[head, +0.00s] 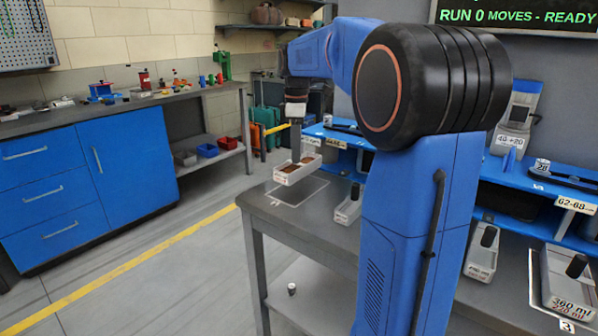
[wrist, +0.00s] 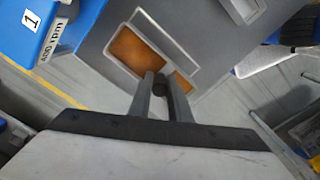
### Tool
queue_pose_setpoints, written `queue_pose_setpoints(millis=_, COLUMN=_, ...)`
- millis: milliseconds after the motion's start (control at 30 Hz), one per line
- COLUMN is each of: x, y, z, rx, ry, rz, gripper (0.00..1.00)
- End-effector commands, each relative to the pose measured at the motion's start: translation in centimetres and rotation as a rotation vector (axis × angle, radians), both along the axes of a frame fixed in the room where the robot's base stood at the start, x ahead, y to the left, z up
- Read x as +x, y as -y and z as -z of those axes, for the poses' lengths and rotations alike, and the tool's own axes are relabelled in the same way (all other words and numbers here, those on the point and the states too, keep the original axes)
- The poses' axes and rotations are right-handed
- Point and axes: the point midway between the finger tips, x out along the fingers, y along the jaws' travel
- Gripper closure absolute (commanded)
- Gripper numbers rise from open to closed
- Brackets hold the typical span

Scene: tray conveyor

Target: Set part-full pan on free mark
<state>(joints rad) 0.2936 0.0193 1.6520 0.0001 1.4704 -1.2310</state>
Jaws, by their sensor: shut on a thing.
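My gripper (head: 296,148) is shut on the dark knob of a pale pan (head: 293,176) at the far left end of the grey table. Brown fill shows inside the pan, in two parts. A white-outlined mark (head: 312,190) on the tabletop lies below the pan; the pan looks a little above it, but I cannot tell the exact gap. In the wrist view the two fingers (wrist: 161,88) close around the knob, with the pan's orange-brown fill (wrist: 136,52) beside them. The pan's near part is hidden by my gripper.
Another pan with a black knob (head: 347,211) stands just right of the mark. Further right are a smaller pan (head: 482,262) and one labelled 360 ml (head: 568,290) at mark 3. A blue shelf (head: 533,205) runs behind. My arm hides the middle of the table.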

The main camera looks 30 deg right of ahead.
Motion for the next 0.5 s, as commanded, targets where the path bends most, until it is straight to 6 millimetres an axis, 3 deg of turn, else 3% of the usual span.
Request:
queue_pose_setpoints(millis=267, x=0.0, y=0.0, z=1.9, rx=0.001, ry=-0.001, rz=0.000, gripper=1.00)
queue_pose_setpoints(millis=500, x=0.0, y=0.0, z=5.0, rx=0.001, ry=-0.001, rz=0.000, gripper=1.00)
